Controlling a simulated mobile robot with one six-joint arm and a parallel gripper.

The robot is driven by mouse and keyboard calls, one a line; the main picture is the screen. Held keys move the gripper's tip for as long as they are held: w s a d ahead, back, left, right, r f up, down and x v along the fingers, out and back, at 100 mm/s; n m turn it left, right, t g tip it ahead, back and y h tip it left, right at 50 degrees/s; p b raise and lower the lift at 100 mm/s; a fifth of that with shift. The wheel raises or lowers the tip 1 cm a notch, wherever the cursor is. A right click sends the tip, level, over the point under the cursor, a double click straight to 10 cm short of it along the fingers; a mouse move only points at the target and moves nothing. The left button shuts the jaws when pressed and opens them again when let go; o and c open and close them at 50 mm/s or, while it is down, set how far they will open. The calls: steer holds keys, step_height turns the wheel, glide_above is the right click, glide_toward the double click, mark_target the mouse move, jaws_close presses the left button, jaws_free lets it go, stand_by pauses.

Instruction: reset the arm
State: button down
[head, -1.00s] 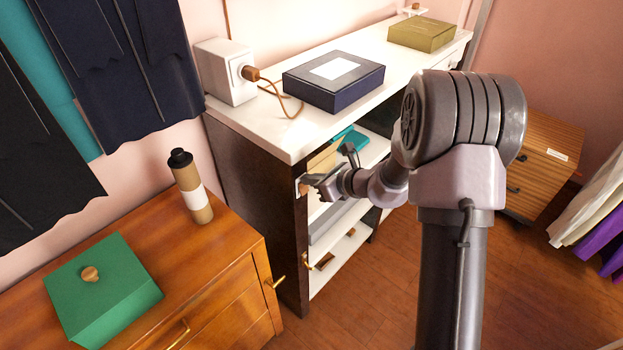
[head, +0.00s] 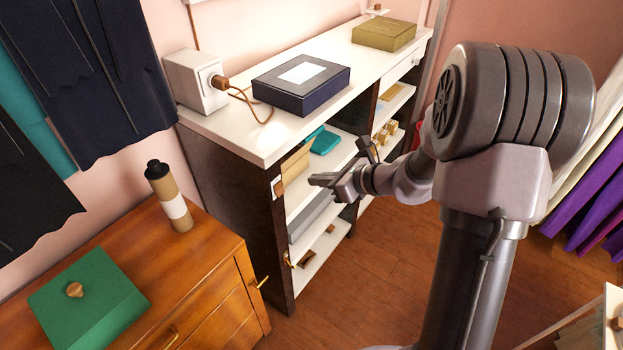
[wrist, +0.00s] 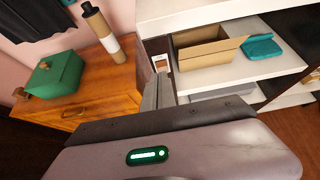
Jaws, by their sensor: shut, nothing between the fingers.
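My gripper (head: 318,181) is shut and empty. In the head view it hangs in front of the white shelf unit (head: 258,146), just out from the open shelves, with its fingers pointing left. In the wrist view the shut fingers (wrist: 158,90) point toward the unit's front edge, close to a small wood-and-white switch plate (wrist: 161,64). The same plate shows in the head view (head: 277,187). I cannot tell the exact gap between fingertips and plate, but in the head view they look apart.
A wooden cabinet (head: 205,257) at left bears a green box (head: 90,300) and a brown bottle (head: 169,195). On the unit's top are a white power box (head: 192,82), a dark blue box (head: 300,88) and an olive box (head: 384,34). Shelves hold a cardboard box (wrist: 205,52) and teal cloth (wrist: 261,47). Floor (head: 390,270) is clear.

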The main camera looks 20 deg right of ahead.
steer(key=shift+w+f, duration=0.1)
steer(key=shift+w, duration=0.05)
stand_by(0.3)
steer(key=s+a+r+n+g+h+b, duration=0.1)
steer(key=s+a+r+n+g+b, duration=0.2)
steer(key=s+a+n, duration=0.6)
steer(key=s+a+r+n+g+b, duration=0.2)
steer(key=s+a+n+b, duration=0.2)
steer(key=s+n, duration=0.5)
steer(key=s+d+n+t+h+b, duration=0.1)
steer(key=s+d+n+h, duration=0.2)
steer(key=s+n, duration=0.3)
steer(key=s+h, duration=0.1)
steer(key=s, duration=0.2)
steer(key=shift+s+d+f+b, duration=0.3)
steer(key=shift+d+b, duration=0.1)
